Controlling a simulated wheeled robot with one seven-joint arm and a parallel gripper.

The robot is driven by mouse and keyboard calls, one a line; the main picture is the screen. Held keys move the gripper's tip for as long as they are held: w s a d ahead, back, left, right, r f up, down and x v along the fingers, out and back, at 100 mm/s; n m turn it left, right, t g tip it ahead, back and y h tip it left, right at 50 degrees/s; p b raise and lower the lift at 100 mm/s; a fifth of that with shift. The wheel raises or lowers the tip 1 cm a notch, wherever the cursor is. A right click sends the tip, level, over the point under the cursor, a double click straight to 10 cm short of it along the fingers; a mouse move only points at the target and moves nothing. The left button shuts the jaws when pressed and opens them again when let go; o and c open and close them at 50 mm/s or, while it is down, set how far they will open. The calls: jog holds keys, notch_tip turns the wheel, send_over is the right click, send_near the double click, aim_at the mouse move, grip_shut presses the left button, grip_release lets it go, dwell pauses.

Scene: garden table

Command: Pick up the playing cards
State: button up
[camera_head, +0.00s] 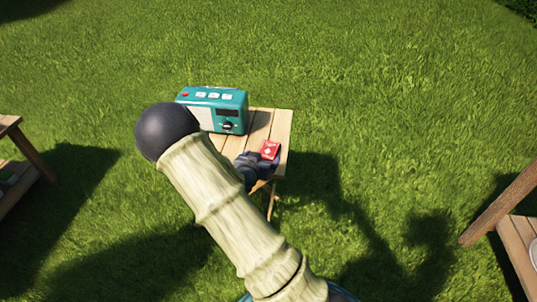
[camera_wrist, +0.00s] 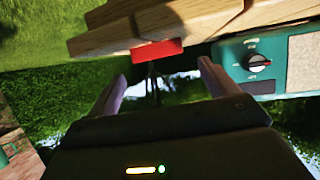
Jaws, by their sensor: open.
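The playing cards are a small red box (camera_head: 269,150) with a white mark, near the front right edge of a small wooden table (camera_head: 283,128) in the head view. In the wrist view the red box (camera_wrist: 157,51) shows at the table's edge, ahead of the fingers and a little above the gap between them. My gripper (camera_wrist: 163,80) is open, its two fingers apart with nothing between them. In the head view my dark gripper (camera_head: 252,172) is just in front of the box; my arm hides part of it and part of the table.
A teal radio (camera_head: 233,113) stands at the back left of the table, and it is on the right in the wrist view (camera_wrist: 285,64). Other wooden furniture stands at the far left (camera_head: 33,150) and far right (camera_head: 500,205). Open grass surrounds the table.

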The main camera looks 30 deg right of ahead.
aim_at(267, 152)
jog(key=shift+w+d+f, duration=0.15)
jog(key=shift+w+d, duration=0.15)
jog(key=b+x, duration=0.2)
jog(key=x, duration=0.2)
jog(key=shift+f, duration=0.15)
jog(key=shift+w+d+f, duration=0.1)
jog(key=shift+w+d, duration=0.3)
jog(key=shift+c, duration=0.3)
jog(key=c, duration=1)
